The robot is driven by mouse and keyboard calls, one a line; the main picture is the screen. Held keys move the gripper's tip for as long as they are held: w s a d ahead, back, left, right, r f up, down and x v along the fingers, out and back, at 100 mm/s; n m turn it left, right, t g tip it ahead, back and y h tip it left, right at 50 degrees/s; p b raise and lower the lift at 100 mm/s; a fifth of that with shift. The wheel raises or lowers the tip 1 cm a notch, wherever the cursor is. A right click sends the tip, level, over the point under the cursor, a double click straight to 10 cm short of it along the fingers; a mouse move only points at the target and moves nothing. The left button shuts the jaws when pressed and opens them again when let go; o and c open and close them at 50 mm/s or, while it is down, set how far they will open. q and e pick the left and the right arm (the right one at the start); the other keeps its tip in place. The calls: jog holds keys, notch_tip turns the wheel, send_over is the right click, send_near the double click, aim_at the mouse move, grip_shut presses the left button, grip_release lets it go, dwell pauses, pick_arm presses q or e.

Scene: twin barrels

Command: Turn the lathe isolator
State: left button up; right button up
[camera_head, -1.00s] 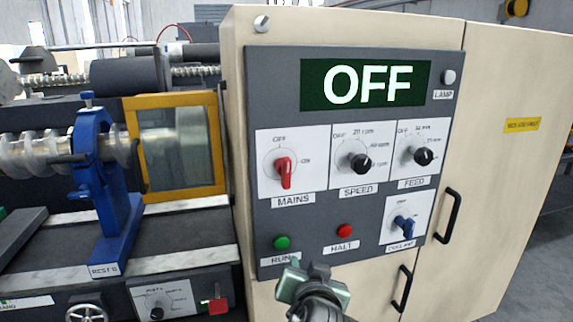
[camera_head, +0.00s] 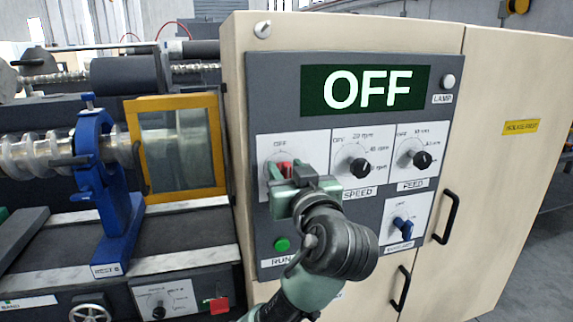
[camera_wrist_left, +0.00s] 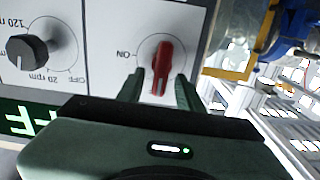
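The lathe isolator is the red MAINS knob (camera_head: 285,169) on the grey control panel (camera_head: 380,215); the display (camera_head: 366,90) above it reads OFF. In the head view my left gripper (camera_head: 284,174) is in front of the knob and hides most of it. In the left wrist view the red knob (camera_wrist_left: 162,66) lies just beyond and between the two open fingertips (camera_wrist_left: 160,78), with gaps on both sides. The ON mark is to its left there. My right gripper is not in view.
The black SPEED knob (camera_head: 360,168) and FEED knob (camera_head: 422,160) are to the right, the blue coolant knob (camera_head: 403,228) below them. The green RUN button (camera_head: 282,244) is under my gripper. A yellow-framed guard (camera_head: 177,146) stands left of the cabinet.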

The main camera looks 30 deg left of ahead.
pick_arm(q)
jog(key=shift+w+a, duration=0.2)
jog(key=shift+w, duration=0.05)
grip_shut()
